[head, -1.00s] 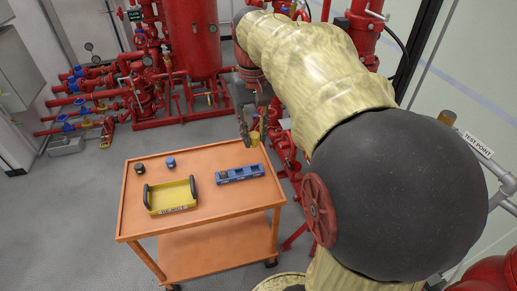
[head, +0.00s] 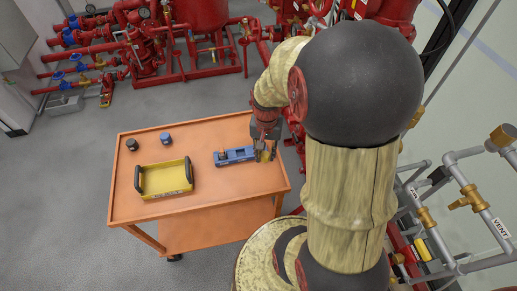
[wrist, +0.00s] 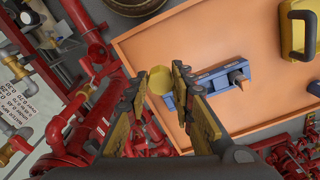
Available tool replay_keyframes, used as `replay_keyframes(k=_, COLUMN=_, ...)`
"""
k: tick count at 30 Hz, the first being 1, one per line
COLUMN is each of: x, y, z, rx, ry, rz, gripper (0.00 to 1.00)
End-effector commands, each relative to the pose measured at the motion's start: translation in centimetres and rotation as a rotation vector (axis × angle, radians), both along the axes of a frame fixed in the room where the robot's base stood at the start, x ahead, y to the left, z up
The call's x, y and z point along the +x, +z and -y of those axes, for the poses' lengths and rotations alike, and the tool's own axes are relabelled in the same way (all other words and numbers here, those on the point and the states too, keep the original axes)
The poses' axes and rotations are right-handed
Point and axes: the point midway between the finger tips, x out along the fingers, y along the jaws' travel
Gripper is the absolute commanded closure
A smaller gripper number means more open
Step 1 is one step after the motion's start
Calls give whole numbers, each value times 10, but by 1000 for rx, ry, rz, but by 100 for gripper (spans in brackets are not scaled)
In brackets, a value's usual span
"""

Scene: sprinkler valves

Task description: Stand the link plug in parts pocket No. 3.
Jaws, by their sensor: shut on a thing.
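My gripper (head: 264,153) is shut on a yellow, round-ended piece (wrist: 160,80), which looks like the link plug. In the wrist view it sits between the two fingertips (wrist: 161,75). The blue parts block (head: 236,155) lies on the orange cart top, and my gripper is at its right end in the head view. The block also shows in the wrist view (wrist: 207,82), where a brown-tipped piece (wrist: 238,77) stands in its far pocket. The right finger hides part of the block. I cannot read pocket numbers or tell the plug's height above the block.
The orange cart top (head: 213,202) carries a yellow tray with black handles (head: 164,180) on the left. Red pipework stands behind the cart; grey pipes are at the right. The cart's front is clear.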

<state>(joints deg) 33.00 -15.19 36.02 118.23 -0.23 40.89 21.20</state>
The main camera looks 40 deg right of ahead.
Motion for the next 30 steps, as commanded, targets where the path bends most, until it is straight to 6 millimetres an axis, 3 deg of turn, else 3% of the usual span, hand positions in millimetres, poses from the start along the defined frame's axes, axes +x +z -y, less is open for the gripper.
replay_keyframes(k=11, x=68, y=-40, z=47, rx=1, ry=1, rz=-2, gripper=100)
replay_keyframes(k=15, x=84, y=-67, z=57, rx=2, ry=1, rz=-4, gripper=100)
replay_keyframes(k=21, x=99, y=-86, z=68, rx=0, ry=1, rz=-1, gripper=100)
replay_keyframes(k=26, x=104, y=-92, z=71, rx=1, ry=1, rz=-1, gripper=100)
replay_keyframes(k=30, x=106, y=-110, z=72, rx=3, ry=1, rz=-3, gripper=100)
